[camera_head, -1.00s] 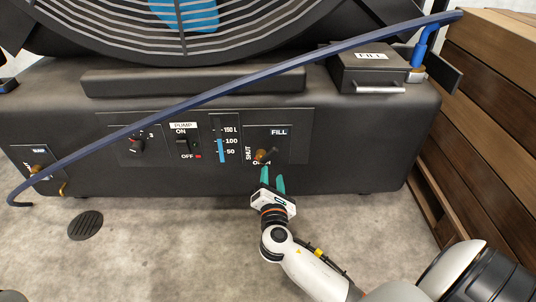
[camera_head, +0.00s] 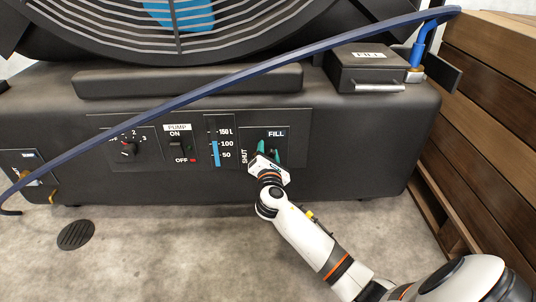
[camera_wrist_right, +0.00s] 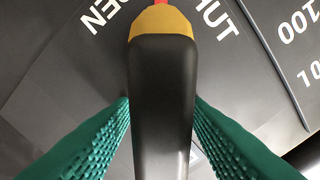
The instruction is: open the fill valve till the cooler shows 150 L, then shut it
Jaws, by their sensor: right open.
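The fill valve's lever shows in the right wrist view as a black handle (camera_wrist_right: 162,95) with a yellow collar and a red tip, by the words OPEN and SHUT. In the head view my gripper mostly hides it on the FILL plate (camera_head: 276,134). My right gripper (camera_head: 271,152) is open at the valve. Its green fingers (camera_wrist_right: 161,112) straddle the handle, one on each side; I cannot tell whether they touch it. The level gauge (camera_head: 216,152) left of the plate has a blue column at about the 100 mark, below 150 L. My left gripper is not in view.
Left of the gauge are the pump switch (camera_head: 180,148) and a numbered dial (camera_head: 129,148). A blue hose (camera_head: 230,76) slants across the cooler's front, above the fill plate. A black FILL box (camera_head: 368,70) sits on the housing. Wooden crates (camera_head: 490,100) stand at the right.

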